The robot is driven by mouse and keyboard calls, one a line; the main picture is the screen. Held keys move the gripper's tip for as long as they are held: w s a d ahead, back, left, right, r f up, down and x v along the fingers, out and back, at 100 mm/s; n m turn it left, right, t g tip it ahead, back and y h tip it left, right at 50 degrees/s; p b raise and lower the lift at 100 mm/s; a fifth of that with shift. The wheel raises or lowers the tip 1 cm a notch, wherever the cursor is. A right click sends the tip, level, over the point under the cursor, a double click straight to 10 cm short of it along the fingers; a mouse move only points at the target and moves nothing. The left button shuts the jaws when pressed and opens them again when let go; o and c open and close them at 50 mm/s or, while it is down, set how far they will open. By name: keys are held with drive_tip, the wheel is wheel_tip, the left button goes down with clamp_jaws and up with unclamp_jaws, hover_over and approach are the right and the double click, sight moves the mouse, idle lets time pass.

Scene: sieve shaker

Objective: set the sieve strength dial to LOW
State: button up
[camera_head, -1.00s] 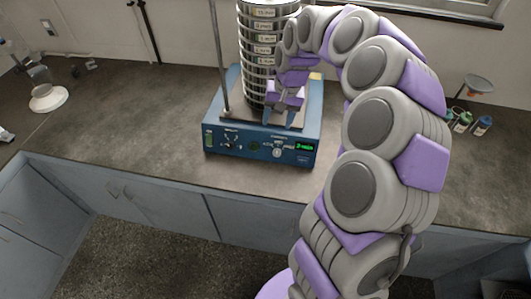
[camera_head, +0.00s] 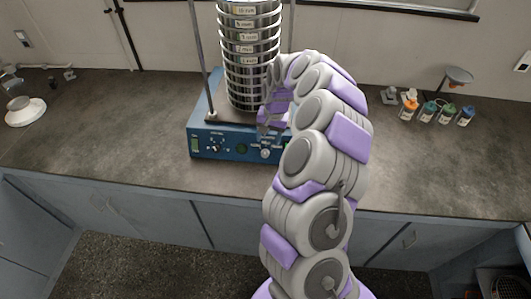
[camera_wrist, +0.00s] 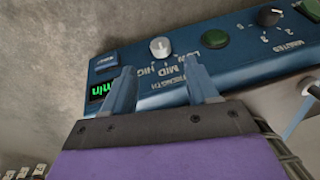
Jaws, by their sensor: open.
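The blue sieve shaker base (camera_head: 215,130) stands on the counter with a steel sieve stack (camera_head: 250,60) on top. Its strength dial (camera_head: 264,154) is a small light-grey knob on the front panel. In the wrist view the strength dial (camera_wrist: 160,47) appears with LOW, MID and HIGH printed beside it, upside down. I cannot tell clearly which label its pointer faces. My gripper (camera_wrist: 159,66) is open, its two blue fingers apart, with the dial showing in the gap just past the fingertips. No contact is visible. In the head view my gripper (camera_head: 268,132) is near the panel, partly hidden by my arm.
A black minutes knob (camera_wrist: 268,17) and a green button (camera_wrist: 215,38) are beside the dial. A lit green display (camera_wrist: 100,90) is on its other side. Several small bottles (camera_head: 428,111) stand at the counter's right.

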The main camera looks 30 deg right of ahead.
sight(266, 151)
drive_tip(key=f, duration=0.2)
drive_tip(key=f+b, duration=0.1)
drive_tip(key=f, duration=0.2)
drive_tip(key=a+f, duration=0.1)
drive_tip(key=f, duration=0.2)
drive_tip(key=shift+w+f+b, duration=0.1)
drive_tip(key=shift+w+b, duration=0.2)
drive_tip(key=shift+w, duration=0.05)
drive_tip(key=shift+c, duration=0.3)
drive_tip(key=c, duration=1)
